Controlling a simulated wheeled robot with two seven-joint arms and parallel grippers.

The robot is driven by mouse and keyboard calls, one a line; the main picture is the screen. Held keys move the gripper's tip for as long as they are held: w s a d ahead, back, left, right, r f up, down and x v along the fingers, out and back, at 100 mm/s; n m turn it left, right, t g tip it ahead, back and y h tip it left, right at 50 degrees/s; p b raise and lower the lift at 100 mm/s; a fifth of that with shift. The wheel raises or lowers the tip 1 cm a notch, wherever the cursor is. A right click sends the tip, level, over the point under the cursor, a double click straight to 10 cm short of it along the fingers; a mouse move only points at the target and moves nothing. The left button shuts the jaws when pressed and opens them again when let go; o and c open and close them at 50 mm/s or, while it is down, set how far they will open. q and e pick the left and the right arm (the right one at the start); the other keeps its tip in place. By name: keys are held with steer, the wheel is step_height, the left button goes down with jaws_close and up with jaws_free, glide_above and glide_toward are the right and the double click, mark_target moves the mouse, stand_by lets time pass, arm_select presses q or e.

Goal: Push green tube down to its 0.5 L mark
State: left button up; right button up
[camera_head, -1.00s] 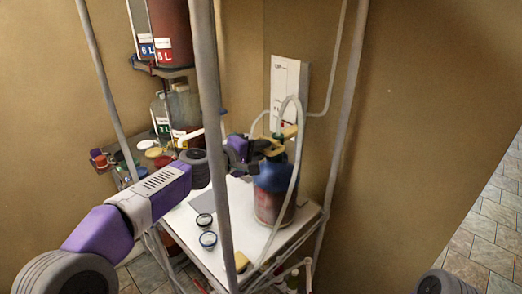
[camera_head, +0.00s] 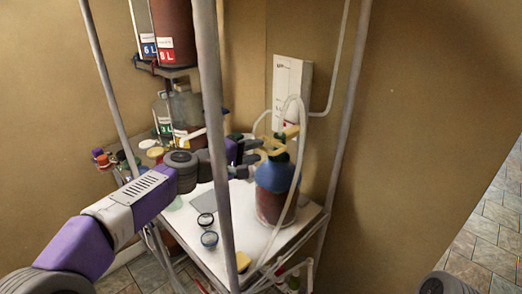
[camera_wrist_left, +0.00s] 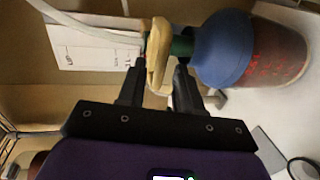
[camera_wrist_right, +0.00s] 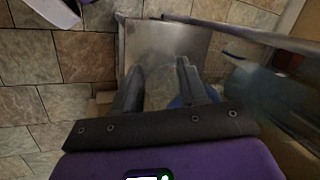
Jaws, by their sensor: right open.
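A red-brown bucket with a blue top (camera_head: 276,178) stands on the white table. A green tube (camera_wrist_left: 182,44) rises from the blue top, with a yellow clamp-like piece (camera_wrist_left: 157,50) beside it in the left wrist view. The yellow piece also shows at the neck in the head view (camera_head: 273,148). My left gripper (camera_head: 260,151) is at the left of the neck. In the left wrist view its fingers (camera_wrist_left: 160,68) are apart, with the yellow piece ahead of and partly between them. I cannot tell if they touch. The mark is not readable. My right gripper (camera_wrist_right: 159,68) is open and empty.
A white hose (camera_head: 299,150) loops over the blue-topped bucket. Frame poles (camera_head: 215,140) stand in front of the table (camera_head: 235,232). Labelled vessels (camera_head: 180,112) stand behind left. Tiled floor is free at right.

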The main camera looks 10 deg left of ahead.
arm_select(q)
steer(key=v, duration=0.3)
steer(key=shift+s+a, duration=0.2)
steer(key=shift+s, duration=0.1)
